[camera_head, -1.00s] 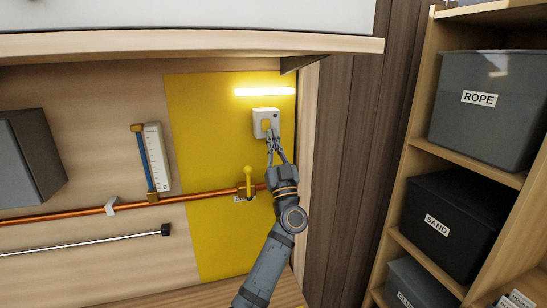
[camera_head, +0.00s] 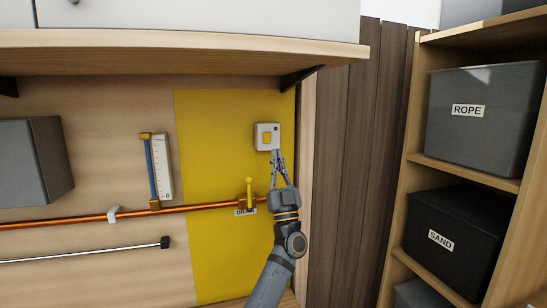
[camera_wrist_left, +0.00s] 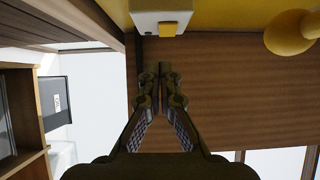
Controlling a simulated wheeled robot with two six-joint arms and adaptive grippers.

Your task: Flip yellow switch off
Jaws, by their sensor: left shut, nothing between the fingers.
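The yellow switch (camera_head: 267,139) is a small rocker on a pale grey box (camera_head: 275,128), fixed high on a yellow wall panel (camera_head: 215,150). My left gripper (camera_head: 277,153) is shut and empty, with its fingertips just below the box. In the left wrist view, the yellow switch (camera_wrist_left: 168,29) is at the top edge, and my shut fingertips (camera_wrist_left: 158,69) are a little below it with a visible gap. No lit strip shows above the box. My right gripper is not in view.
A wooden shelf (camera_head: 180,42) overhangs the panel. A copper pipe (camera_head: 190,209) with a yellow valve handle (camera_head: 249,190) runs below the switch; the handle's rounded end also shows in the left wrist view (camera_wrist_left: 290,33). A gauge (camera_head: 157,170) is to the left, and a bin rack (camera_head: 405,170) to the right.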

